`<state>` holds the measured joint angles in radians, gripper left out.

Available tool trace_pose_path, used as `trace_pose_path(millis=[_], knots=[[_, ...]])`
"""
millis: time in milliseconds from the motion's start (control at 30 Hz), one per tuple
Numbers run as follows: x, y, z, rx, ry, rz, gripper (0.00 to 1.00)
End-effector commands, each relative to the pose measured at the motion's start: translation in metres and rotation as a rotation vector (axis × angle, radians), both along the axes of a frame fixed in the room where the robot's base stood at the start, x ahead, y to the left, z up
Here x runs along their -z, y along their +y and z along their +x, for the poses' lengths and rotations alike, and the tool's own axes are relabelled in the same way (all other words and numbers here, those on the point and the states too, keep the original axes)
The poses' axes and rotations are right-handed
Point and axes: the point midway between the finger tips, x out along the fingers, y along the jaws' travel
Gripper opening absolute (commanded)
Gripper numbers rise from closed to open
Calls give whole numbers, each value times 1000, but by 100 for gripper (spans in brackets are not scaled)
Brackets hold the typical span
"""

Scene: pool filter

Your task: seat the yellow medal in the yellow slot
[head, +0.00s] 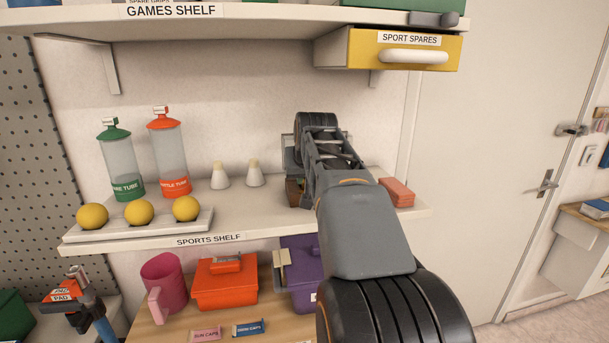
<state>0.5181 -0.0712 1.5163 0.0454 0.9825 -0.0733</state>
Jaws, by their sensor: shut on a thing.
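My gripper (291,160) is at the right part of the sports shelf, mostly hidden behind my own arm. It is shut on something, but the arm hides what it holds. A small brown object with a bit of green (295,193) shows just below it on the shelf, partly covered by the arm; I cannot tell what it is or whether the gripper touches it. I cannot make out the yellow medal or the yellow slot in the head view.
The sports shelf (150,243) holds a tray with yellow balls (139,212), a green-capped tube (122,165), an orange-capped tube (169,155), two white shuttlecocks (237,175) and orange blocks (397,191). The games shelf (240,13) and a yellow drawer (440,52) hang above.

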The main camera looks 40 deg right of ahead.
Motion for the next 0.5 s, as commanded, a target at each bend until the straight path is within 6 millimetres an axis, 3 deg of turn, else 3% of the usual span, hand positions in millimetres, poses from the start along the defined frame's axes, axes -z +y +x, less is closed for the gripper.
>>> trace_pose_path(millis=[233,267,500], knots=[[6,0,0,0,-1,0,0],[6,0,0,0,-1,0,12],[5,0,0,0,-1,0,34]])
